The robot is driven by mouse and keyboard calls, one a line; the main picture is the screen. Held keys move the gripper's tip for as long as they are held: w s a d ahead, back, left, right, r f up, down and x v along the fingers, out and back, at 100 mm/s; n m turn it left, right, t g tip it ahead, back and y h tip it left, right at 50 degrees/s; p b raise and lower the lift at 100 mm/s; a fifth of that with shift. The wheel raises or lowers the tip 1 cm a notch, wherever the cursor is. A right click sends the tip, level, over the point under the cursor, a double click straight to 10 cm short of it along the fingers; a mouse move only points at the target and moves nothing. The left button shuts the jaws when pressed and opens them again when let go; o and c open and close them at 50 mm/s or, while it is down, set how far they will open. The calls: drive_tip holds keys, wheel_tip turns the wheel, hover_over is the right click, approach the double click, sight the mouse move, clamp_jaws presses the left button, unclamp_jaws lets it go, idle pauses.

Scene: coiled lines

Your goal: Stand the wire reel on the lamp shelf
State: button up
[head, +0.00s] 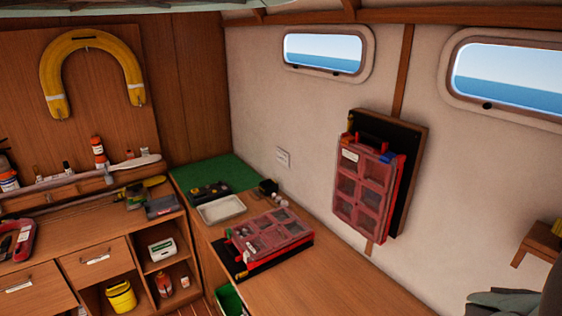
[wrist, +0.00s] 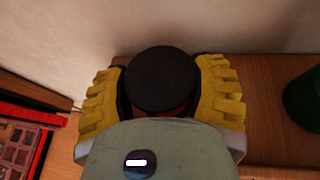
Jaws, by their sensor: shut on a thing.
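In the wrist view my gripper (wrist: 162,88), with yellow ribbed fingers, is shut on a round thing with a flat black top and a reddish band below, which looks like the wire reel (wrist: 161,78). The fingers are on either side of it, and its underside is hidden. A wooden surface (wrist: 265,120) lies behind and to the right, possibly the lamp shelf. A dark green rounded thing (wrist: 304,100) stands on it at the right edge. I cannot tell whether the reel touches the wood. In the head view a small wooden shelf (head: 541,243) shows at the right edge; the reel is not visible there.
A red organizer case (head: 268,236) lies on the wooden bench (head: 335,285); another red case (head: 362,188) hangs on a dark wall board. A white tray (head: 220,208) is near the corner. The bench's near part is clear. A pale wall (wrist: 220,25) runs behind the gripper.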

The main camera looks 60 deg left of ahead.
drive_tip(key=shift+d, duration=0.1)
drive_tip(key=shift+f, duration=0.15)
drive_tip(key=o, duration=1.4)
drive_tip(key=shift+c, duration=0.2)
